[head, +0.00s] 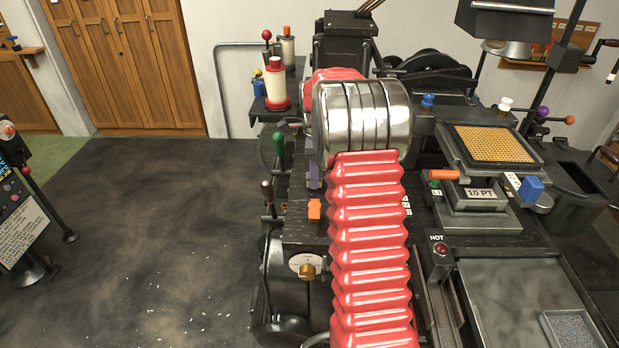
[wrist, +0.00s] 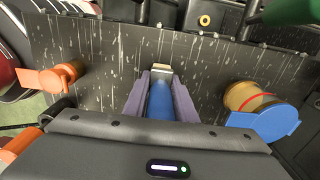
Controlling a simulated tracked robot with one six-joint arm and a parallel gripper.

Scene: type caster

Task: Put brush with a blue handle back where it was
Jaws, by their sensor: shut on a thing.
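My gripper (wrist: 161,80) shows in the wrist view with its two purple fingers closed on either side of the blue handle of the brush (wrist: 160,100). A pale, narrow end of the brush sticks out just past the fingertips, over a dark, scratched panel (wrist: 105,60). I cannot tell whether the brush touches the panel. In the head view my red arm and its silver joint hide most of the gripper and the brush. A small purple piece beside the joint may be a finger.
In the wrist view an orange part (wrist: 50,78) stands left of the brush and a tan cylinder with a blue tab (wrist: 262,122) stands right. The caster's table (head: 525,295) lies at right in the head view.

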